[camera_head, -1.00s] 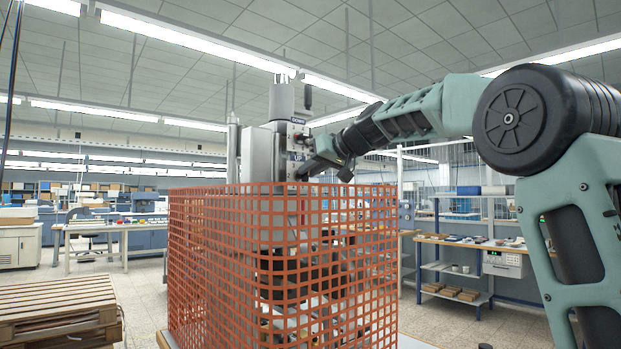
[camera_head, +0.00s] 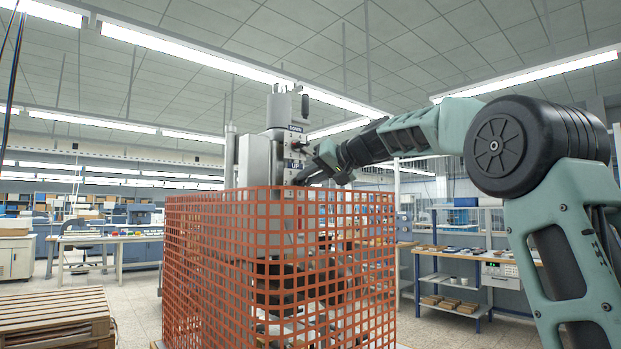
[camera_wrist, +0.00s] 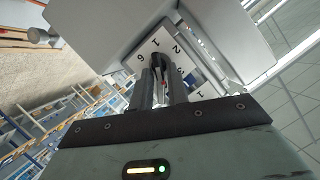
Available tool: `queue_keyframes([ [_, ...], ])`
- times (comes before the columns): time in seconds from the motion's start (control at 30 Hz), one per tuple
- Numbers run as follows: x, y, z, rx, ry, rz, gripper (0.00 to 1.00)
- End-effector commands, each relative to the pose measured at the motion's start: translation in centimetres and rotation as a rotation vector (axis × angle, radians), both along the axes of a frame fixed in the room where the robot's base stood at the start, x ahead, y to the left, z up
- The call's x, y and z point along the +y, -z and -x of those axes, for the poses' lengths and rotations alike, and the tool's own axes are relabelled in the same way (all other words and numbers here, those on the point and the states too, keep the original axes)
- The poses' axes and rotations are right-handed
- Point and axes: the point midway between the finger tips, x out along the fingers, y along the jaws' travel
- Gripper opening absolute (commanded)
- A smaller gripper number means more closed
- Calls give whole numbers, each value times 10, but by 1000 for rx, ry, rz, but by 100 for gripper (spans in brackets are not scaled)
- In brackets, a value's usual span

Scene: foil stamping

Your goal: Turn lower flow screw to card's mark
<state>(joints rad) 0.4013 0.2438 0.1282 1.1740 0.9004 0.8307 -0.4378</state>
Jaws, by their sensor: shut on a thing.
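The grey press head (camera_head: 255,160) carries a "DOWN" label with a dial under it, and an "UP" label lower down. My gripper (camera_head: 298,180) is at its right face, just below the "UP" label. In the wrist view my gripper (camera_wrist: 161,75) is shut on the dark lower flow screw (camera_wrist: 158,62), which stands in front of a white numbered dial plate (camera_wrist: 146,50). The digits 6, 1 and 2 read on it. A small red mark shows between the fingers. A second white plate with a "1" (camera_wrist: 207,91) is partly hidden. I cannot make out the card's mark.
Orange mesh guarding (camera_head: 280,265) surrounds the lower press, close below my gripper. A pallet stack (camera_head: 55,315) stands at the left. A shelved workbench (camera_head: 465,250) is at the right. Open floor lies at the left behind the mesh.

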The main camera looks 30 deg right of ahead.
Motion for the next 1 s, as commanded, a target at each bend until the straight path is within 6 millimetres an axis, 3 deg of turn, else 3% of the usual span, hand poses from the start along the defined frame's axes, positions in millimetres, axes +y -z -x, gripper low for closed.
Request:
queue_keyframes([
  [0.07,0,1,0,1,-1,0,0],
  [0.1,0,1,0,1,-1,0,22],
  [0.13,0,1,0,1,-1,0,30],
  [0.57,-5,-3,9,-3,2,2,30],
  [1.0,-40,-33,92,-3,4,2,30],
])
